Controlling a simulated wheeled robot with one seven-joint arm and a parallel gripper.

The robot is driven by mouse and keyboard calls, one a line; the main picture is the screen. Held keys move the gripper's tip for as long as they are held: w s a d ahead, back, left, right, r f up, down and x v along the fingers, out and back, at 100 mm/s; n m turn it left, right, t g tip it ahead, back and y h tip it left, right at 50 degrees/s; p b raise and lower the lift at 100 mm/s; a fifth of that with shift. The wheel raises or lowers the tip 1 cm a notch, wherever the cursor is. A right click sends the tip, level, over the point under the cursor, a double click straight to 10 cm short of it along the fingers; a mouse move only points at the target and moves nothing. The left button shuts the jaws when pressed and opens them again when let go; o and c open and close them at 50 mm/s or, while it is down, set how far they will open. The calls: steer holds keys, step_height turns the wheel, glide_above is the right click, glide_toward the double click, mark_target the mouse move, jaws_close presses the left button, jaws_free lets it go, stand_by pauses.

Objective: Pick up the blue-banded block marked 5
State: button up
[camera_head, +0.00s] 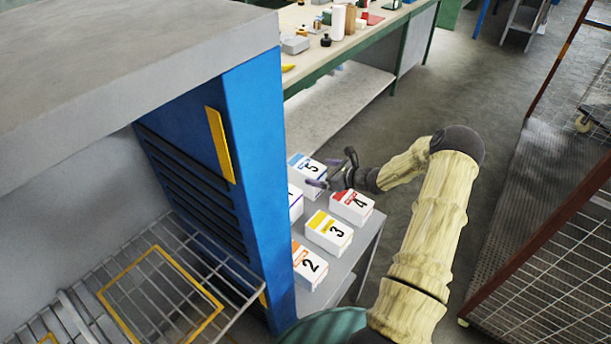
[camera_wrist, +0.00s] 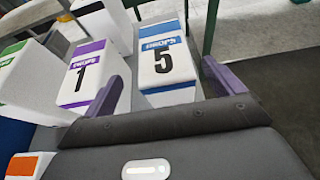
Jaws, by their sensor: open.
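The blue-banded block marked 5 (camera_head: 306,166) is white and stands at the far end of the small grey table. In the wrist view the block marked 5 (camera_wrist: 164,62) is upright, ahead of and between my purple-tipped fingers. My gripper (camera_head: 332,175) is open, just to the right of this block in the head view. In the wrist view my gripper's fingers (camera_wrist: 165,88) are spread wide, with nothing held between them. I cannot tell whether a finger touches a block.
Beside it stands the purple-banded block 1 (camera_wrist: 85,77). Red block 4 (camera_head: 351,206), yellow block 3 (camera_head: 329,232) and orange block 2 (camera_head: 308,266) stand nearer on the grey table (camera_head: 352,262). A blue cabinet (camera_head: 255,150) rises left. Open floor lies right.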

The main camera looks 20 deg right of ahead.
mark_target(314, 169)
stand_by(0.3)
steer(key=p+x, duration=0.1)
steer(key=x, duration=0.4)
steer(key=shift+w+d+p, duration=0.15)
steer(key=shift+w+p, duration=0.1)
steer(key=shift+p, duration=0.05)
steer(key=shift+c, duration=0.4)
steer(key=c, duration=1.2)
steer(key=shift+c, duration=0.2)
steer(key=shift+r, duration=0.1)
